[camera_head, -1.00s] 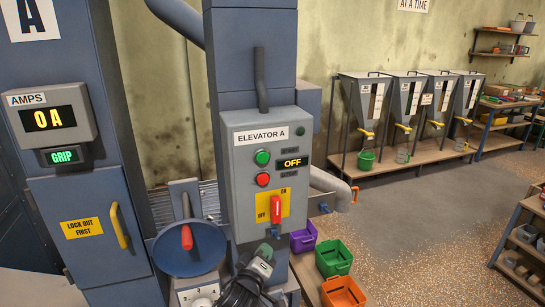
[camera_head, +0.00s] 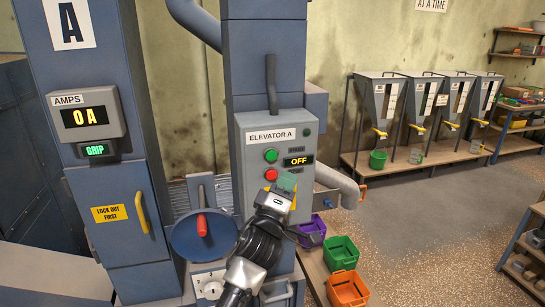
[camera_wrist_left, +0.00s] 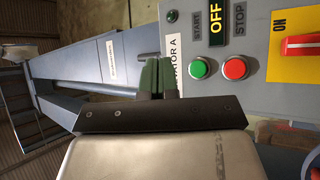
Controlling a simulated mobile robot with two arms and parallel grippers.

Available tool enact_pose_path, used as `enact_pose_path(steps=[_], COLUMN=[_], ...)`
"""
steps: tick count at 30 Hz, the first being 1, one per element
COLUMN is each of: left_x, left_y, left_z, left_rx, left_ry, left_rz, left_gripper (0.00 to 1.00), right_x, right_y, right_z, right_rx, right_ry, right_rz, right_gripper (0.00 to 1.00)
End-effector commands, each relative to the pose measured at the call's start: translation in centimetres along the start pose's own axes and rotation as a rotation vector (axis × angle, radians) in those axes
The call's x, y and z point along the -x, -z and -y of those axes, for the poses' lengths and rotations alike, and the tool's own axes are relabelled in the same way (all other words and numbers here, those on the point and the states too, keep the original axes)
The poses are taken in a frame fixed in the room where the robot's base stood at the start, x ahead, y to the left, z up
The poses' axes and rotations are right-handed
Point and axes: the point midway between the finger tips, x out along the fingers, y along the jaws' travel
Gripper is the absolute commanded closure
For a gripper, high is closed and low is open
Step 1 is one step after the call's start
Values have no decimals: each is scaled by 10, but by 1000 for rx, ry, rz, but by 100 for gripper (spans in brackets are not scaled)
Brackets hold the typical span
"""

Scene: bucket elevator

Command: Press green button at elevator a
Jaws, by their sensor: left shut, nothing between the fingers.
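The Elevator A control box (camera_head: 308,130) is grey, with a display (camera_head: 298,161) reading OFF. Its green button (camera_head: 271,155) sits above a red button (camera_head: 271,174); both are uncovered in the head view. My left gripper (camera_head: 287,182) is shut and empty, in front of the box and below and right of the green button in the head view. In the left wrist view the shut fingertips (camera_wrist_left: 158,62) point toward the box label, with the green button (camera_wrist_left: 201,67) to their right, apart in the picture. The right gripper is not in view.
A cabinet (camera_head: 120,215) with a yellow handle and an AMPS display (camera_head: 88,117) reading 0 A stands at left. A blue round part with a red handle (camera_head: 202,225) is below left of the box. Purple, green and orange bins (camera_head: 347,288) stand to the right.

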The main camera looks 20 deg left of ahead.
Motion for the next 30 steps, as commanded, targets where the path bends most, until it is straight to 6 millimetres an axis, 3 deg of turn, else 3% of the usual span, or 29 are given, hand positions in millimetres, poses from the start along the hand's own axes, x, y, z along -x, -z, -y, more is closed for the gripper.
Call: enact_pose_path(steps=[7, 21, 30], left_x=[-6, -48, -61], left_y=[4, 35, 44], left_z=[6, 37, 45], left_rx=[-2, -1, -1], left_ry=[1, 1, 1], left_rz=[1, 1, 1], left_gripper=[100, 100, 100], right_x=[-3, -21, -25], right_y=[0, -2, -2], right_z=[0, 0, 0], right_rx=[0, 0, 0], right_ry=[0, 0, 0], right_rz=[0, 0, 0], right_gripper=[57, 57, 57])
